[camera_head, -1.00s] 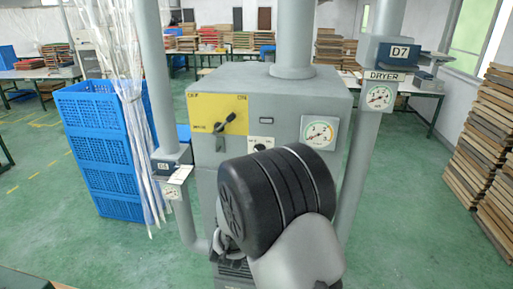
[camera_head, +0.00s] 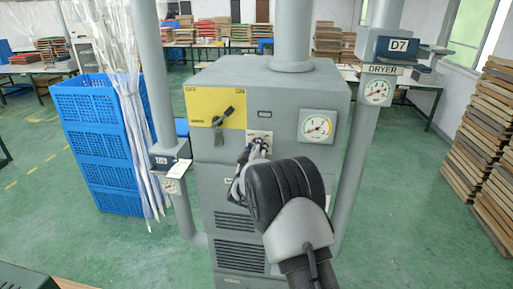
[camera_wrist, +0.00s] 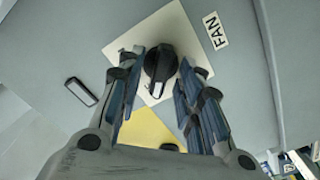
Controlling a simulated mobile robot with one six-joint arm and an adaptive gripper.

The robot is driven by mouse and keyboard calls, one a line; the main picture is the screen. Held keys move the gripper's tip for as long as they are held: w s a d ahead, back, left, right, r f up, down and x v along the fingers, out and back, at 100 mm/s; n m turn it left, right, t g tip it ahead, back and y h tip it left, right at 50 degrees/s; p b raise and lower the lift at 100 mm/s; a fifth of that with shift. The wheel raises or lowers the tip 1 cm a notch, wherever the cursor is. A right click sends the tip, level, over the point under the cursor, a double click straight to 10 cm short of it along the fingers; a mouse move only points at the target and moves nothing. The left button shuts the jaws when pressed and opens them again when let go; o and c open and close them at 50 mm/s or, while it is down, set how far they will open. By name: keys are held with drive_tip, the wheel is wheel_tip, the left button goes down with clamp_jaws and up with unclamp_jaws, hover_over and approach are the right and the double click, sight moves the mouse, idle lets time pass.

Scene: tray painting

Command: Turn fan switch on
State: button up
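The fan switch is a black rotary knob (camera_wrist: 160,63) on a square pale plate (camera_wrist: 176,38), with a "FAN" label (camera_wrist: 215,30) beside it in the wrist view. In the head view the switch plate (camera_head: 260,135) shows on the front of the grey dryer cabinet (camera_head: 215,170), partly covered by my gripper (camera_head: 251,150). In the wrist view my gripper (camera_wrist: 159,70) is open, with one finger on each side of the knob. Small gaps show between the fingers and the knob; I cannot tell whether the tips reach past its face.
A yellow panel (camera_head: 200,105) with a black lever (camera_head: 229,112) is up and left of the switch. A round gauge (camera_head: 317,126) is to its right. Grey pipes (camera_head: 352,160) stand at both sides. Blue crates (camera_head: 100,150) are at left, stacked boards (camera_head: 485,140) at right.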

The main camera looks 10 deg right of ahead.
drive_tip(key=shift+w, duration=0.1)
drive_tip(key=shift+c, duration=0.2)
clamp_jaws()
